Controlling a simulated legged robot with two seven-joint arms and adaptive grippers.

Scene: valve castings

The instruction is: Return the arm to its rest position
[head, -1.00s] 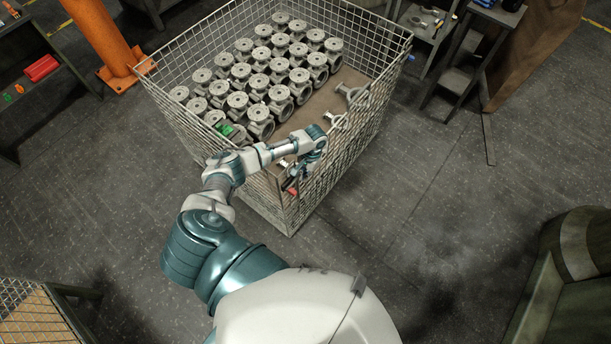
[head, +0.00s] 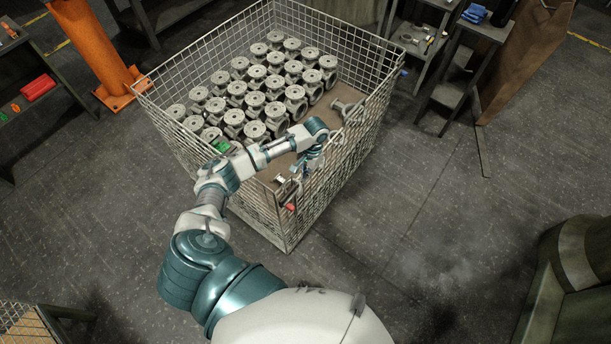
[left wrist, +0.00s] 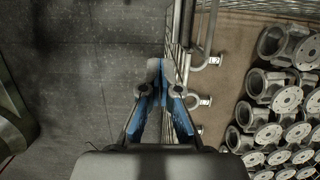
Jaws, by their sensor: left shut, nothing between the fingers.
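My left arm (head: 202,222) reaches over the front of a wire mesh crate (head: 265,215). Its forearm crosses the near part of the crate and the wrist bends down near the front right side. My left gripper (left wrist: 160,70) is shut and empty, its blue-padded fingers together in the left wrist view, beside the crate's mesh wall. In the head view its fingertips are hard to make out against the mesh. My right gripper is not in view.
Rows of grey valve castings (head: 255,97) fill the crate's left and back. A separate casting (head: 347,109) lies near the right wall, around bare brown floor. An orange post (head: 90,45) stands at back left, a shelf stand (head: 455,75) at back right. Open floor (head: 430,200) lies right.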

